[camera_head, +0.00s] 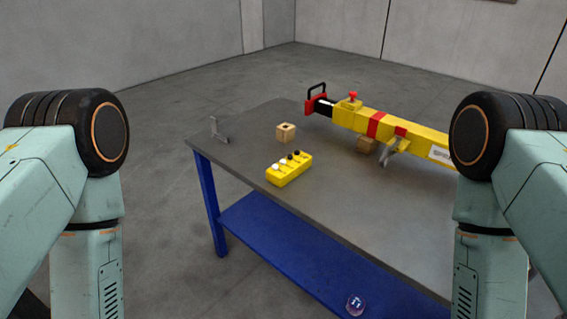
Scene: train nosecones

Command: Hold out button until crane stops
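A yellow control box (289,172) lies on the grey tabletop, near the edge facing me. It has a white button at its left end and black buttons along its top; their labels are too small to read. The crane (422,144), a long yellow beam with red bands, lies across the right back of the table. It has a red-and-black handle end (317,100) and a red knob on top. My two arms show at the left and right edges, bent downward. Neither gripper is in the picture, and nothing of mine touches the box.
The table (245,147) has blue legs and a blue lower shelf (290,245) with a small round object (355,304). A wooden block (286,132) and a grey metal bracket (219,132) stand left of the crane. The floor left of the table is clear.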

